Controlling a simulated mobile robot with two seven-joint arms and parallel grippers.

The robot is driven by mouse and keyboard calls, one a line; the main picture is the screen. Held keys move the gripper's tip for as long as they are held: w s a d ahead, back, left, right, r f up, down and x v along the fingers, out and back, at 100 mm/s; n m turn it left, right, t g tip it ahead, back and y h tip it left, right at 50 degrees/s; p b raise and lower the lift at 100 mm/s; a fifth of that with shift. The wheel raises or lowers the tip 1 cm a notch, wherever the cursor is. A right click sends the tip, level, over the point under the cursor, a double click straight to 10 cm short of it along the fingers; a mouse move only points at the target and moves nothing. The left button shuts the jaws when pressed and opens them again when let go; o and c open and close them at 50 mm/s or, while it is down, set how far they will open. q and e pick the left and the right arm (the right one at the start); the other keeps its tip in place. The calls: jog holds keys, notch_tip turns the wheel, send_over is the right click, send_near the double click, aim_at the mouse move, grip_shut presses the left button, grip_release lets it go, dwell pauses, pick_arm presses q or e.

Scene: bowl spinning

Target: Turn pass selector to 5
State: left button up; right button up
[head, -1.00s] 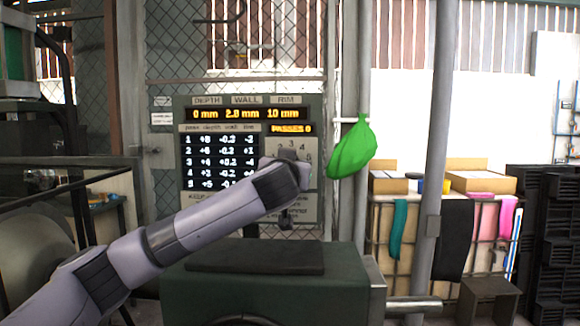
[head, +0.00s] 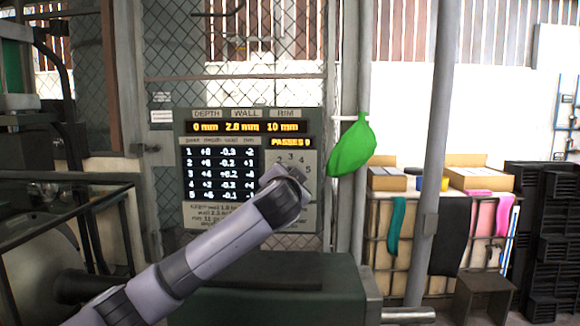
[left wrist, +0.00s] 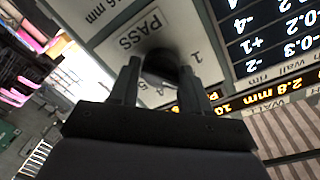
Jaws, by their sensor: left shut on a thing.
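The control panel (head: 250,125) stands straight ahead with a lit display and a table of passes. The display reads what looks like PASSES 0. My left gripper (head: 292,183) is in front of the dial. In the left wrist view, the left gripper (left wrist: 160,78) is shut around the dark pass selector knob (left wrist: 160,64), below the PASS label. The pointer direction is hidden. My right gripper is not in view.
A green bag (head: 352,148) hangs on a post right of the panel. A green machine housing (head: 340,295) stands below. A grey pole (head: 436,130), cardboard boxes (head: 485,178) and black crates (head: 535,230) are at right.

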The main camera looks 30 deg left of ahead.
pick_arm(q)
jog(key=shift+d+r+m+g+y+p, duration=0.25)
jog(key=shift+m+p, duration=0.6)
jog(key=shift+m, duration=2.45)
jog(key=shift+a+f+m+g+y+p, duration=0.2)
jog(key=shift+m+p, duration=0.7)
jog(key=shift+m, duration=2.4)
jog(key=shift+d+r+m+g+y+p, duration=0.15)
jog(key=shift+m+y+p, duration=0.5)
jog(key=shift+m, duration=2.65)
jog(key=o, duration=1)
jog(key=shift+f, duration=0.1)
jog(key=shift+w, duration=0.1)
jog(key=shift+f, duration=0.1)
